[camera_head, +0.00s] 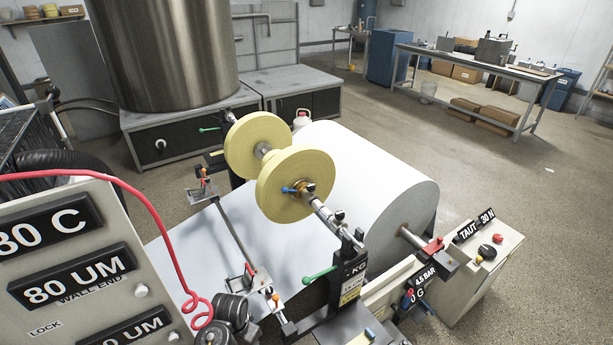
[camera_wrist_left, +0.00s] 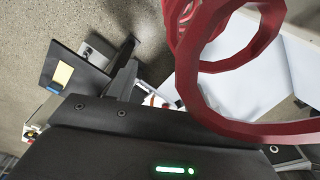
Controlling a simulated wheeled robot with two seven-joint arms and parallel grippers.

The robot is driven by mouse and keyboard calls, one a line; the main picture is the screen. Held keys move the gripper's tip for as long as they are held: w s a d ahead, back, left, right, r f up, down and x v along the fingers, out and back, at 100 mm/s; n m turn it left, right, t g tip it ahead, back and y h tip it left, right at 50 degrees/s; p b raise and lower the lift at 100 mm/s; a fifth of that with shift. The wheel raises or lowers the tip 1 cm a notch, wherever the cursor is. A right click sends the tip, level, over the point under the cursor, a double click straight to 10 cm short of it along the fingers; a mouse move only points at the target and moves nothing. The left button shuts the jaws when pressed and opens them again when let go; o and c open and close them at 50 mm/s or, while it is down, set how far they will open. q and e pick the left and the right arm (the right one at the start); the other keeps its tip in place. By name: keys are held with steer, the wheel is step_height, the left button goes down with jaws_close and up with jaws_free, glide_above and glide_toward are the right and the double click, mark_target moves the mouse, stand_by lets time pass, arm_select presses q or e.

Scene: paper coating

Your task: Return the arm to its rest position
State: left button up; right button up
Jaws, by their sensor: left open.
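My left gripper (camera_wrist_left: 150,145) shows in the left wrist view as a dark housing with a green light along the bottom. Its fingertips cannot be made out, and nothing is seen held in it. A red coiled hose (camera_wrist_left: 270,130) passes close in front of the wrist camera. The red hose also shows in the head view (camera_head: 137,195), curving down to a coil beside dark rounded parts at the bottom edge. My right gripper is in neither view.
A control panel (camera_head: 75,285) fills the lower left. A large white paper roll (camera_head: 375,170) lies at the centre, with two yellow rolls (camera_head: 290,185) on a shaft before it. A green-handled stand and a tension box (camera_head: 485,265) are to the right. Open floor (camera_head: 545,230) lies beyond.

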arm_select(q)
steer(key=s+a+r+n+t, duration=0.1)
steer(key=s+a+r, duration=0.1)
steer(key=s+r, duration=0.35)
steer(key=s+a+r+n+t, duration=0.1)
steer(key=s+a+r, duration=0.2)
steer(key=s, duration=0.6)
steer(key=s+a+r+n+t, duration=0.1)
steer(key=s+a+r, duration=0.1)
steer(key=s+r, duration=0.35)
steer(key=s+f+g+b, duration=0.25)
steer(key=f+b, duration=0.25)
steer(key=f, duration=2.8)
steer(key=s+a+f+b, duration=0.3)
steer(key=s+f, duration=1.4)
steer(key=f, duration=0.2)
steer(key=shift+s, duration=0.15)
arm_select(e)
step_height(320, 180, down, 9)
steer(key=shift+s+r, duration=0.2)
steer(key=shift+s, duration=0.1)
